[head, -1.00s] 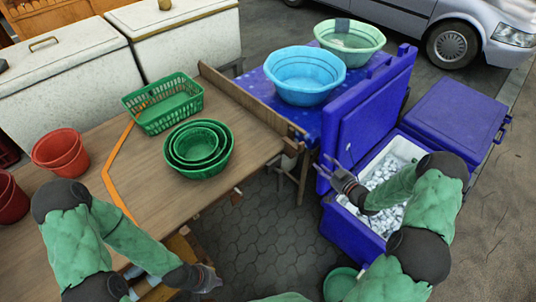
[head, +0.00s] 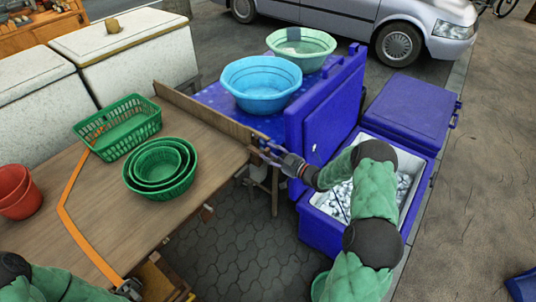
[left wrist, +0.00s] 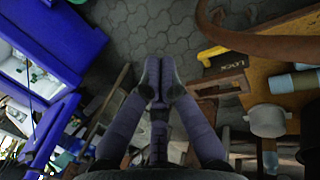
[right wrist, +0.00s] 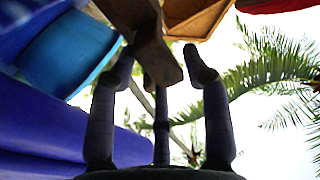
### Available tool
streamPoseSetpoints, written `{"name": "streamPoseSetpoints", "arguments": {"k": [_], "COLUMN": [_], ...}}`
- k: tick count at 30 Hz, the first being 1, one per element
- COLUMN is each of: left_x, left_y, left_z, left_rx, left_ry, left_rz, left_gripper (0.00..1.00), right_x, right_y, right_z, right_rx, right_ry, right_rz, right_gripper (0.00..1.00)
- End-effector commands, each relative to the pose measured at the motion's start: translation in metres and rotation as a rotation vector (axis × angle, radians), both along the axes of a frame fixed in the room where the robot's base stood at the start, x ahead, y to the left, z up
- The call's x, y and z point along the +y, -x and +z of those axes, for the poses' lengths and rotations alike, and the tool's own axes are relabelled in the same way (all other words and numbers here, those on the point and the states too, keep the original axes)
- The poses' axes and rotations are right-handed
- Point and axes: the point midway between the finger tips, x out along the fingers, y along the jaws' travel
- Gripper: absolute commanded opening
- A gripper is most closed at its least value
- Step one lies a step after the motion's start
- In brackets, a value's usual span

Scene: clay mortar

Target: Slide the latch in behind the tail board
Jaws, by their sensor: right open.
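The tail board (head: 205,112) is a brown wooden board standing along the far edge of the wooden table. My right gripper (head: 268,150) is at the board's near right end, beside the open cooler lid. In the right wrist view, my right gripper (right wrist: 160,72) is open, with a brown wooden bar (right wrist: 150,45) reaching between its fingers without a clear grip. I cannot tell whether this bar is the latch or the board's end. My left gripper (head: 130,290) is low at the table's front edge. In the left wrist view, its fingers (left wrist: 160,70) are together and empty.
Green bowls (head: 160,168) and a green basket (head: 118,127) stand on the table (head: 110,210). A blue basin (head: 260,84) and a pale green basin (head: 301,48) stand beyond the board. The blue cooler (head: 320,228) is open below my right arm.

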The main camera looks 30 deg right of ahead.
Motion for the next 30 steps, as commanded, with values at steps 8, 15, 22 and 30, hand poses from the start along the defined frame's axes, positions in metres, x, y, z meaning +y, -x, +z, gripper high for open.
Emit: {"name": "streamPoseSetpoints", "arguments": {"k": [8, 15, 22, 30], "left_x": [0.000, 0.000, 0.000, 0.000], "left_y": [0.000, 0.000, 0.000, 0.000], "left_z": [-0.004, -0.003, -0.003, -0.007], "left_rx": [0.000, 0.000, 0.000, 0.000], "left_ry": [0.000, 0.000, 0.000, 0.000], "left_rz": [0.000, 0.000, 0.000, 0.000], "left_gripper": [0.00, 0.00, 0.00, 0.00], "right_x": [0.005, 0.005, 0.005, 0.009], "right_y": [-0.012, -0.012, -0.012, -0.021], "right_z": [0.001, 0.001, 0.001, 0.000], "right_rx": [0.000, 0.000, 0.000, -0.002], "right_ry": [0.001, 0.001, 0.001, 0.000], "right_rz": [0.000, -0.001, -0.001, 0.001], "right_gripper": [0.48, 0.37, 0.00, 0.00]}}
